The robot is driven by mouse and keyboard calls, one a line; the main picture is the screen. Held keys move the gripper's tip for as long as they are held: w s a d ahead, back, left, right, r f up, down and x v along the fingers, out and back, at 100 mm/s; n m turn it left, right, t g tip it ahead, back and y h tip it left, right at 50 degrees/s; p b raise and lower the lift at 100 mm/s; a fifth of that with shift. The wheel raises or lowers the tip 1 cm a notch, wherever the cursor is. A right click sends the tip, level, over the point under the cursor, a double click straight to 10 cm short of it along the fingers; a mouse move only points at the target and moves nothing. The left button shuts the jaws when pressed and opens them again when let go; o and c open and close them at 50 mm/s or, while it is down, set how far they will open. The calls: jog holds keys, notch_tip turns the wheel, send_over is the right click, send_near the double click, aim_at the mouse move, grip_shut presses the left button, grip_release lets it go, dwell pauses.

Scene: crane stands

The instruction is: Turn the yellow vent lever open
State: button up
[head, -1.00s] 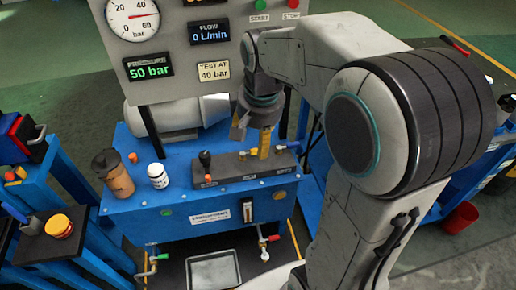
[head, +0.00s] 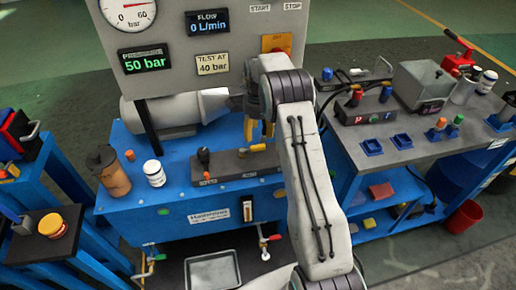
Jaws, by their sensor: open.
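The yellow vent lever (head: 258,148) looks like the small yellow handle lying roughly level on the dark valve block (head: 222,166), right of its black-knobbed lever (head: 204,156). The block sits on top of the blue hydraulic unit (head: 165,220). My gripper (head: 259,129) is open, with two yellow fingertips pointing down and a gap between them. It hangs just above or behind the yellow handle in the picture. I cannot tell the distance, and I see no grip on the handle. My forearm covers the unit's right end.
The panel reads 50 bar (head: 144,61) and flow 0 L/min (head: 208,23). A crowded grey bench (head: 350,150) is close on the right. A metal tray (head: 212,270) lies in front.

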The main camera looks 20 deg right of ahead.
aim_at(258, 147)
jog(key=shift+w+d+f, duration=0.1)
jog(key=shift+d+f, duration=0.05)
jog(key=shift+f, duration=3.9)
jog(key=shift+c, duration=0.3)
grip_shut()
